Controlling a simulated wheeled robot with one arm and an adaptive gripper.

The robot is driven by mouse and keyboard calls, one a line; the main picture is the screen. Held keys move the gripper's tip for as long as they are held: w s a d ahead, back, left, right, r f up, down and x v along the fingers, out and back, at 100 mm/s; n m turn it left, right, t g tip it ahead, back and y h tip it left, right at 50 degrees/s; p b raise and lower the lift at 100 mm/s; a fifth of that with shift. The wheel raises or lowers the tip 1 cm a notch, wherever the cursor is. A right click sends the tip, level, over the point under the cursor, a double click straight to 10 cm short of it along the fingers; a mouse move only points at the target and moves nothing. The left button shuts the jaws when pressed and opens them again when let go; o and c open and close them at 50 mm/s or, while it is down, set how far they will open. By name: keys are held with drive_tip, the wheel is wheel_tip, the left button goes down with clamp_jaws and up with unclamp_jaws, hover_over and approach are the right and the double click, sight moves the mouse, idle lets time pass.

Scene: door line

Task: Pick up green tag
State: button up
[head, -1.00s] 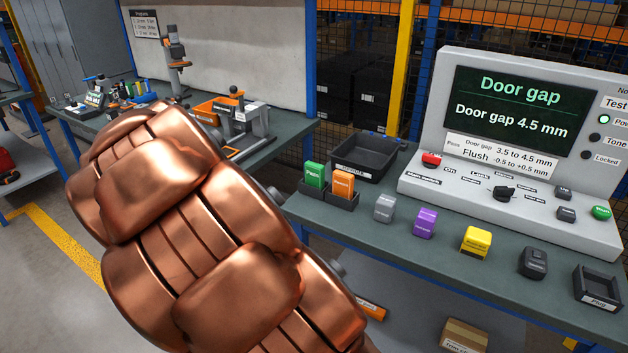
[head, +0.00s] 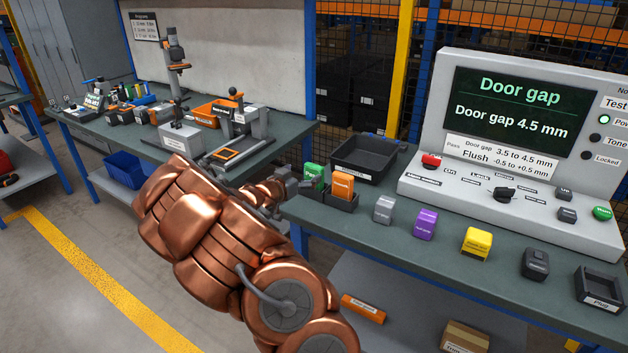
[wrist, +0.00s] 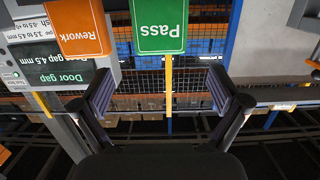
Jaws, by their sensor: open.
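The green tag (head: 314,174), marked Pass, stands in a small black holder at the left end of the near bench, beside the orange Rework tag (head: 343,185). In the head view my gripper (head: 300,184) is at its left side, and part of the tag is hidden behind it. In the wrist view, which is upside down, the green tag (wrist: 158,25) lies ahead between the two fingers, and the orange tag (wrist: 77,25) is to its left. My gripper (wrist: 165,92) is open and empty there. I cannot tell whether a finger touches the tag.
A black tray (head: 364,158) stands just behind the tags. Grey, purple (head: 425,224), yellow (head: 477,243) and dark blocks stand along the bench to the right, before the console (head: 520,150) reading "Door gap 4.5 mm". The holder's orange tag is close by.

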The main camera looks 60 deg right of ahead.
sight(312, 169)
drive_tip(key=shift+w+d+f+p, duration=0.1)
drive_tip(key=shift+d+f+p, duration=0.25)
drive_tip(key=shift+d, duration=0.8)
drive_tip(key=shift+w+d+f+p, duration=0.1)
drive_tip(key=shift+d+f+p, duration=0.2)
drive_tip(key=shift+d, duration=0.8)
drive_tip(key=shift+d+f+p, duration=0.2)
drive_tip(key=shift+d+p, duration=0.2)
drive_tip(key=shift+d, duration=0.75)
drive_tip(key=shift+c, duration=0.4)
drive_tip(key=c, duration=1.2)
drive_tip(key=shift+r, duration=0.1)
drive_tip(key=shift+c, duration=0.2)
